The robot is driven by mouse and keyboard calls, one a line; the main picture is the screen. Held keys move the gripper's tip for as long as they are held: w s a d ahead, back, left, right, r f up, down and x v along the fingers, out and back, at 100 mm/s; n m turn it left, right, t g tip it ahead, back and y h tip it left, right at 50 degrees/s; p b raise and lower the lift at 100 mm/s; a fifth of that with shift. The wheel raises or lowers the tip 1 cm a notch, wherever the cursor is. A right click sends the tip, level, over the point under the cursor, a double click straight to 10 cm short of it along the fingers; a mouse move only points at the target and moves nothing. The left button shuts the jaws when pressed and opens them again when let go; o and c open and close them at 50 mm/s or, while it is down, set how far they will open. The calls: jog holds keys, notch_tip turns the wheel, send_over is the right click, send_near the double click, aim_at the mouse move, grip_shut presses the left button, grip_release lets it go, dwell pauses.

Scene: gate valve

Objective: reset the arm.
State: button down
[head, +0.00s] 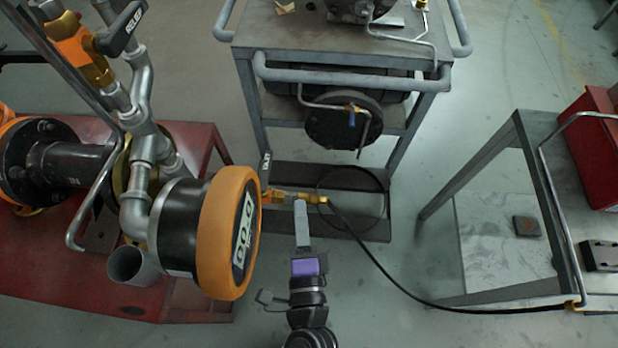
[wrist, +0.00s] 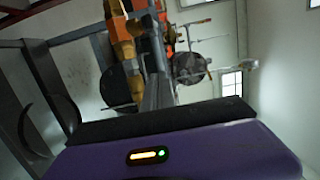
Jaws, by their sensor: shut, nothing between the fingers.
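My gripper (head: 300,206) shows in the head view just right of the big orange-rimmed gauge. Its purple body is below and its grey fingers point up the picture, shut and empty. The fingertips overlap the brass fitting (head: 284,196) at the hose end in the picture; I cannot tell whether they touch it. In the wrist view my gripper's purple housing fills the bottom, with blurred orange and grey parts beyond it. My black arm comes in from the bottom of the head view.
The orange-rimmed gauge (head: 231,232) and pipework stand on a red bench (head: 200,305) at left. A grey cart (head: 345,77) is ahead. A black hose (head: 400,287) runs to a metal table (head: 545,122) at right, with a red box (head: 597,150). Floor between them is open.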

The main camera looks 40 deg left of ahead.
jog(key=shift+s, duration=0.1)
jog(key=s+d+r+n+t+h+p, duration=0.15)
jog(key=d+r+n, duration=0.35)
jog(key=d, duration=0.6)
jog(key=s+d+r+n+t+h, duration=0.1)
jog(key=s+d+r+n+h, duration=0.25)
jog(key=d, duration=0.65)
jog(key=s+d+r+h, duration=0.1)
jog(key=s+d+h, duration=0.1)
jog(key=d, duration=0.3)
jog(key=s+d+r+h+p, duration=0.1)
jog(key=s+d+r+h, duration=0.1)
jog(key=s+d, duration=0.3)
jog(key=s+d+r+n+g+h+p, duration=0.1)
jog(key=s+d+r+h, duration=0.1)
jog(key=d, duration=0.3)
jog(key=shift+s+d+r+h, duration=0.25)
jog(key=shift+s+d+h, duration=0.2)
jog(key=shift+s, duration=0.25)
